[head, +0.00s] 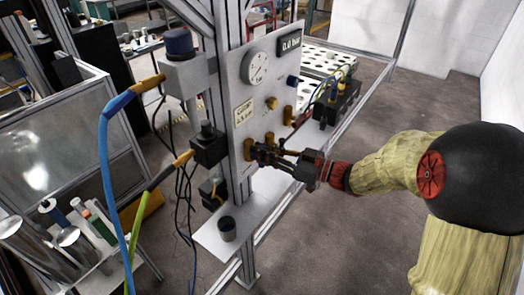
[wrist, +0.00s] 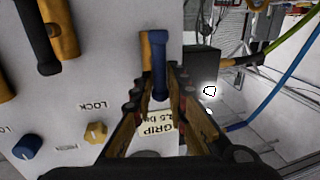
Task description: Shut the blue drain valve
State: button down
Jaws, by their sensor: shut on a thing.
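The drain valve's blue lever handle (wrist: 159,68) stands out from the white panel (wrist: 105,70) in the wrist view, with its brass body (wrist: 146,50) behind it. The handle runs roughly up and down in that picture, about in line with the brass body. My gripper (wrist: 158,90) has its two fingers on either side of the blue handle and is shut on it. In the head view, my gripper (head: 275,153) reaches the panel's lower part at a brass fitting (head: 248,150). There the fingers hide most of the handle.
The panel carries a gauge (head: 255,67), a "0.0 bar" display (head: 290,43), a brass knob (wrist: 95,132), a blue knob (wrist: 27,146) and another valve with a dark handle (wrist: 38,35). Blue and green hoses (head: 105,170) hang left. A shelf (head: 255,210) lies below.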

jog(key=shift+f+b, duration=0.1)
jog(key=shift+b, duration=0.3)
jog(key=m+b, duration=0.3)
jog(key=shift+w+d+f+y, duration=0.2)
jog(key=shift+w+y, duration=0.05)
jog(key=shift+y, duration=0.05)
jog(key=m+t+b, duration=0.1)
jog(key=m, duration=0.4)
jog(key=w+f+m+t+b, duration=0.1)
jog(key=m+b, duration=0.1)
jog(key=m, duration=0.4)
jog(key=d+m+t+b, duration=0.1)
jog(key=m+t, duration=0.1)
jog(key=m, duration=0.4)
jog(key=shift+w+f+b, duration=0.15)
jog(key=shift+f+b, duration=0.2)
jog(key=shift+f, duration=0.1)
jog(key=c, duration=1.9)
grip_release()
